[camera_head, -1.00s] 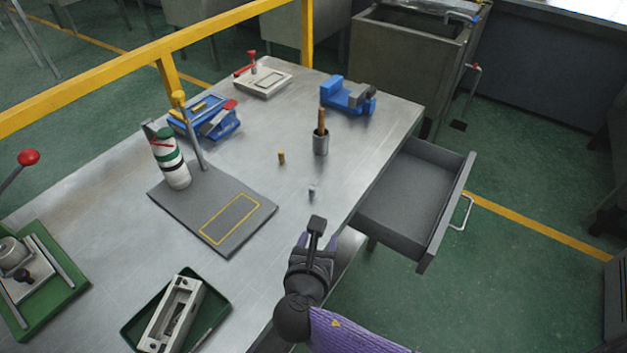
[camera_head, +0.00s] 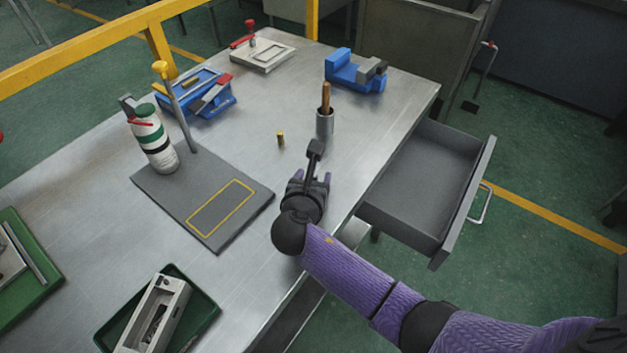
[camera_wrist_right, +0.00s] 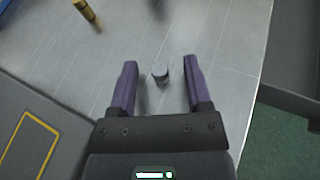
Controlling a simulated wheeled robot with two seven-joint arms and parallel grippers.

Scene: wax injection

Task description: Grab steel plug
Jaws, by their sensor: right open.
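The steel plug (camera_wrist_right: 160,70) is a small grey cylinder standing on the metal table. In the right wrist view it sits between the tips of the two purple fingers, with a gap on each side. My right gripper (camera_wrist_right: 161,80) is open and empty around it. In the head view my right gripper (camera_head: 312,178) is low over the table near its right edge, and it hides the plug there. My left gripper is not in view.
A brass plug (camera_head: 281,139) stands behind my right gripper, and it also shows in the wrist view (camera_wrist_right: 86,11). A steel cup (camera_head: 324,124) with a wooden-handled tool stands behind. A grey plate (camera_head: 160,196) lies left, and an open drawer (camera_head: 485,205) juts out right.

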